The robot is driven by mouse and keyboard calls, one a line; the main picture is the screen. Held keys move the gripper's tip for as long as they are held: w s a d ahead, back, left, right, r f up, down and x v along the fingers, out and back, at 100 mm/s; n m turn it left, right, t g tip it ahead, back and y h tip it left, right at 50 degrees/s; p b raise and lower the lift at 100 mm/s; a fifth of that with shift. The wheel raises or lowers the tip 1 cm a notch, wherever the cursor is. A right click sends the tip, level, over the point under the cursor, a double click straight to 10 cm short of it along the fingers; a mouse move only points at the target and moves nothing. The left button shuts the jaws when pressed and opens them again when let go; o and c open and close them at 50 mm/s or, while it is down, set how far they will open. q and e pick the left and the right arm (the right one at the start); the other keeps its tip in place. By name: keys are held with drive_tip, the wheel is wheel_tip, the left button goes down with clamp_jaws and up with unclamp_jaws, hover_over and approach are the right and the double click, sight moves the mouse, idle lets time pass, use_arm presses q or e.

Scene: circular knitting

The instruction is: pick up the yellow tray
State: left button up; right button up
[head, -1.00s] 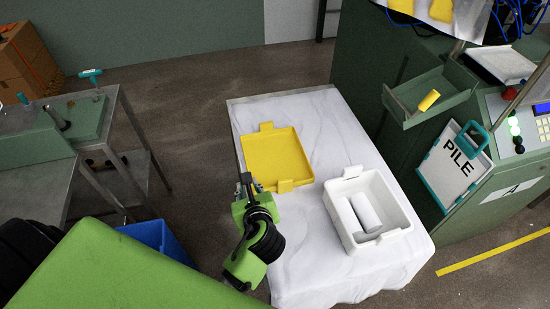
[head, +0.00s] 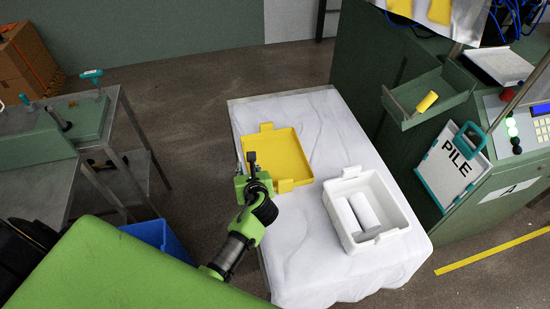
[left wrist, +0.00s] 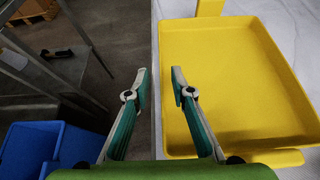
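The yellow tray (head: 275,153) lies flat and empty on the cloth-covered table, toward its far left, with a tab on its far and near sides. In the left wrist view the yellow tray (left wrist: 230,85) fills the right half. My left gripper (head: 247,163) is at the tray's left edge in the head view. In the left wrist view the left gripper (left wrist: 159,78) is open and empty. Its right finger overlaps the tray's left wall and its left finger is over the floor side. I cannot tell whether it touches the tray. My right gripper is not in view.
A white tray (head: 391,225) with a white cylinder (head: 364,212) stands on the table (head: 300,262) to the right. A blue bin (head: 160,237) is on the floor at left, below a metal bench. A green machine (head: 365,85) borders the table at right.

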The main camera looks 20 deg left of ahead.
use_arm(q)
drive_tip(key=shift+x, duration=1.4)
drive_tip(key=shift+d, duration=0.1)
clamp_jaws()
drive_tip(key=shift+r, duration=0.1)
